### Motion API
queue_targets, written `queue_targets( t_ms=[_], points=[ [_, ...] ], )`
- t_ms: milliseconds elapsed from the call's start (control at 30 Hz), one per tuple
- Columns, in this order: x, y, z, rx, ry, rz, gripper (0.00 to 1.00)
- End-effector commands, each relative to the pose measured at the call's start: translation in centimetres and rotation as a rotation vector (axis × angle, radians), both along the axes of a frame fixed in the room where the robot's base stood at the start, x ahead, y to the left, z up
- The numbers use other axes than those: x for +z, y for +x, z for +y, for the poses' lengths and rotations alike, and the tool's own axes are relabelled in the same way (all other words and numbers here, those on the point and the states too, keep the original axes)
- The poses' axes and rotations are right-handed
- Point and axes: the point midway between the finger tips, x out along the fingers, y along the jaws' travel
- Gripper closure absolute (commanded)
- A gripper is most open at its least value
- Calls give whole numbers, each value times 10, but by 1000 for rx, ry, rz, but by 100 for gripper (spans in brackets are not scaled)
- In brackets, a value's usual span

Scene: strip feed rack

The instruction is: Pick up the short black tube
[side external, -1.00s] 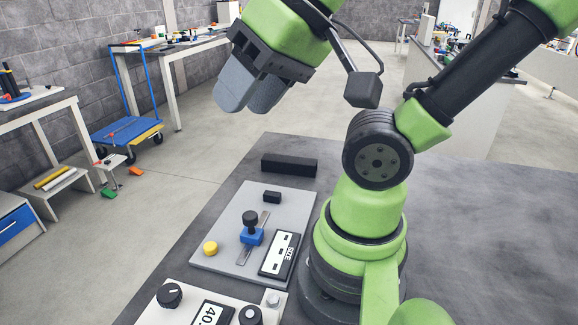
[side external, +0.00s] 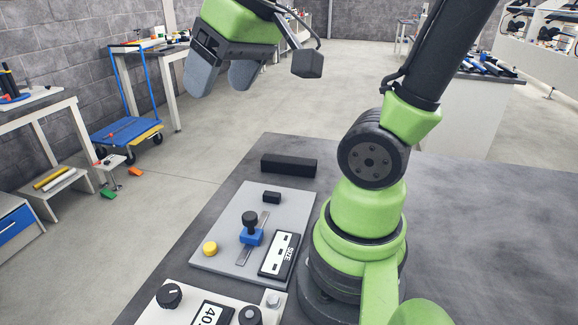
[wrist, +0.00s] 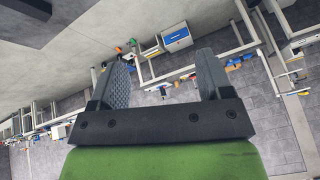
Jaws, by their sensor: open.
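I cannot pick out a short black tube with certainty. Several upright black pieces stand by a blue base (side external: 12,97) on the bench at the left edge of the side view, too small and cut off to tell their lengths. A long black bar (side external: 289,165) with square edges lies on the dark table. My gripper (side external: 221,84) is open and empty, high above the floor beyond the table's far edge, far from these things. In the wrist view my gripper (wrist: 163,66) shows its two grey pads apart, with nothing between them.
A blue cart (side external: 125,132) stands on the floor at left. The table's right side is clear.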

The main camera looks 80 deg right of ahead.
Motion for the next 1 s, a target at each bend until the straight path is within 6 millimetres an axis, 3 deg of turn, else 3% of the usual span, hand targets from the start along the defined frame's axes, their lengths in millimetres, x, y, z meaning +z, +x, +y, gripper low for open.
queue_targets(
  t_ms=[100, 300, 433, 600, 800, 1000],
  points=[
    [-12, 33, -47, 15, -83, 98, 28],
    [-55, 62, -137, 90, -164, 259, 28],
    [-98, 60, -200, 153, -176, 359, 28],
    [-160, 34, -266, 241, -155, 456, 28],
    [-205, 6, -300, 312, -127, 505, 28],
    [-232, 0, -304, 330, -119, 513, 28]
  ],
)
